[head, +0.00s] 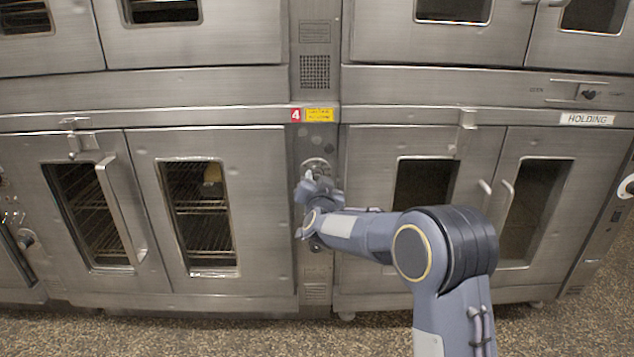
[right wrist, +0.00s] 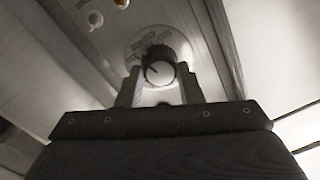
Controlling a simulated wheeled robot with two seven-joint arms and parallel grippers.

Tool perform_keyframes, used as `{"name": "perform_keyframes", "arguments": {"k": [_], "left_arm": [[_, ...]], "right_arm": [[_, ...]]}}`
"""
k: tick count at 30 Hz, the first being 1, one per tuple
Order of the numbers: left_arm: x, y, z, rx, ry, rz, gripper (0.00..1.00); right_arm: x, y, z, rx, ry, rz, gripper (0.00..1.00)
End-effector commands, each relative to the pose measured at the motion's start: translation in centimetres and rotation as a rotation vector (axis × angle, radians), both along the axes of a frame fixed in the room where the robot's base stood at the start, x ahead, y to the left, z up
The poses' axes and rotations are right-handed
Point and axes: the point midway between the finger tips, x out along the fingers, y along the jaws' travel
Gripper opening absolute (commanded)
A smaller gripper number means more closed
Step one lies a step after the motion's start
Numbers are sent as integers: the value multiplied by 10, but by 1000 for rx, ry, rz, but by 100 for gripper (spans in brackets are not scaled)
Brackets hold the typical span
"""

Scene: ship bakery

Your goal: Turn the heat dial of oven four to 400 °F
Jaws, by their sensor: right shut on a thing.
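Oven four (head: 210,205) is the lower left oven, with a red "4" label (head: 295,115) at the top of its control panel (head: 318,143). The heat dial (right wrist: 158,70) is a round dark knob with a light face and a pointer line, on a pale disc with printed markings too blurred to read. My right gripper (right wrist: 160,88) is shut on the dial, one finger at each side of it. In the head view the right gripper (head: 318,188) is at the panel and hides most of the dial. My left gripper is not in view.
Small knobs or lamps (right wrist: 95,20) sit near the dial on the panel. A door handle (head: 118,210) sticks out from oven four's left door. The holding oven (head: 450,200) stands right of the panel. Speckled floor (head: 200,335) in front is clear.

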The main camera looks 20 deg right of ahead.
Motion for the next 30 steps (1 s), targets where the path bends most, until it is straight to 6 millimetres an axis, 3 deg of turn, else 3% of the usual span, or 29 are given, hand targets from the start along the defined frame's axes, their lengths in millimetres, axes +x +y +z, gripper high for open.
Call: {"name": "perform_keyframes", "arguments": {"k": [2, 3, 8, 19, 30], "left_arm": [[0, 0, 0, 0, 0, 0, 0], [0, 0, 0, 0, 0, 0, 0], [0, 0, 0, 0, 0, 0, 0], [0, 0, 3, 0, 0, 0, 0], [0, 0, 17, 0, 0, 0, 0]], "right_arm": [[0, 1, -3, 0, 6, 3, 11], [0, 1, -3, 0, 6, 3, 35], [0, 1, -2, -1, 4, 2, 55], [-7, 2, 0, -1, 4, 2, 55], [-64, 14, 2, -1, 4, 2, 55]]}}
